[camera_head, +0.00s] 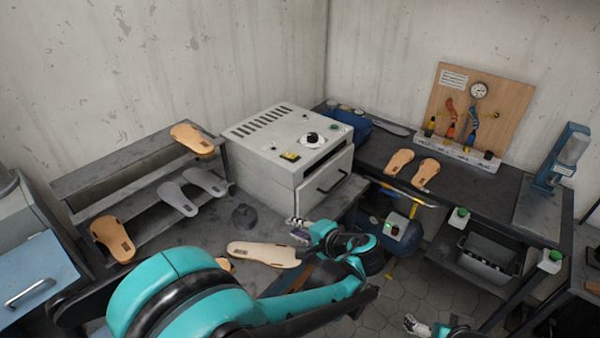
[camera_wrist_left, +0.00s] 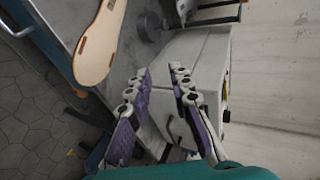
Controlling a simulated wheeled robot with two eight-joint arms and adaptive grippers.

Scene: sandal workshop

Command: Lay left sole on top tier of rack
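The stepped rack (camera_head: 90,186) stands at the left by the wall. A tan sole (camera_head: 192,139) lies at the right end of its top tier. Two grey soles (camera_head: 178,198) lie on a lower tier, and another tan sole (camera_head: 113,239) is at its front left. A pale sole (camera_head: 262,255) lies flat on the grey table; it also shows in the left wrist view (camera_wrist_left: 99,42). My left gripper (camera_head: 300,230) is open and empty beyond the pale sole's right end; its spread fingers show in the left wrist view (camera_wrist_left: 165,88). My right gripper (camera_head: 412,324) shows only partly at the bottom edge.
A grey oven-like box (camera_head: 290,150) stands behind my left gripper. A small dark round object (camera_head: 244,216) is on the table. Two more tan soles (camera_head: 412,168) lie on the dark right bench (camera_head: 460,190). My left arm hides part of the table.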

